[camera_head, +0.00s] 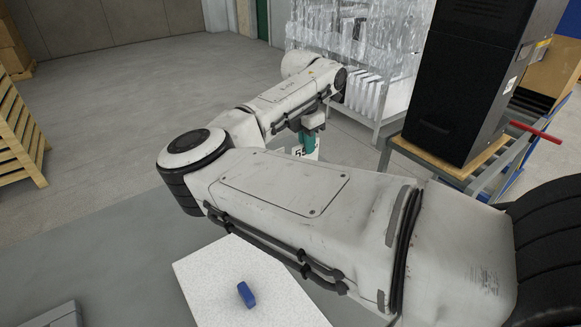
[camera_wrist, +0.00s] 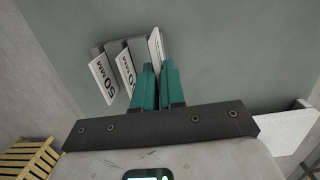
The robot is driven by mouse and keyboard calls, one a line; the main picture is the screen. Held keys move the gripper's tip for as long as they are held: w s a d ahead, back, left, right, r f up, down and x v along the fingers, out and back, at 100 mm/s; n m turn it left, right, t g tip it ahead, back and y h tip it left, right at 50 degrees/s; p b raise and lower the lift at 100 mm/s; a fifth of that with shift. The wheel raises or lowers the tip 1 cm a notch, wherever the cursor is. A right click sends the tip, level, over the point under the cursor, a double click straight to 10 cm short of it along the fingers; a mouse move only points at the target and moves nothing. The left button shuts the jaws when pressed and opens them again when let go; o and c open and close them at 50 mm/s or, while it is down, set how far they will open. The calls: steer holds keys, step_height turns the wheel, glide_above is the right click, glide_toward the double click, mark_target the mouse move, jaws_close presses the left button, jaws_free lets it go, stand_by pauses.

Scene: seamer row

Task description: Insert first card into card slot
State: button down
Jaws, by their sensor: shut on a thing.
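My gripper (camera_wrist: 157,70) has teal fingers, close together on a white card (camera_wrist: 155,44) seen nearly edge-on at their tips. To its left in the wrist view stand two more white cards, a left one (camera_wrist: 103,80) and a middle one (camera_wrist: 125,72), both printed with "50 MM" lettering. Grey blocks (camera_wrist: 138,46) stand behind and between the cards; I cannot tell which of them forms the card slot. In the head view my gripper (camera_head: 308,143) is small beyond my arm, with a white card (camera_head: 298,152) showing a "5" beside it. The contact is partly hidden.
A white board (camera_head: 205,283) with a small blue object (camera_head: 246,294) lies in front. A rack with clear wrapped goods (camera_head: 365,60) and a black cabinet (camera_head: 470,80) on a cart stand at right. Wooden pallets (camera_head: 18,130) stand at left. Open floor lies between.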

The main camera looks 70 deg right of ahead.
steer(key=shift+w+a+f, duration=0.3)
steer(key=shift+w+f, duration=0.35)
steer(key=shift+f, duration=0.75)
steer(key=shift+w+a+f, duration=0.3)
steer(key=shift+w+f, duration=0.3)
steer(key=shift+f, duration=0.85)
steer(key=shift+w+a+f, duration=0.3)
steer(key=shift+w+f, duration=0.35)
steer(key=shift+f, duration=0.75)
steer(key=shift+f, duration=0.15)
steer(key=c, duration=1.2)
jaws_free()
steer(key=r, duration=0.4)
steer(key=a+r, duration=0.1)
steer(key=r, duration=0.7)
steer(key=shift+w+a+r, duration=0.15)
steer(key=shift+w, duration=0.2)
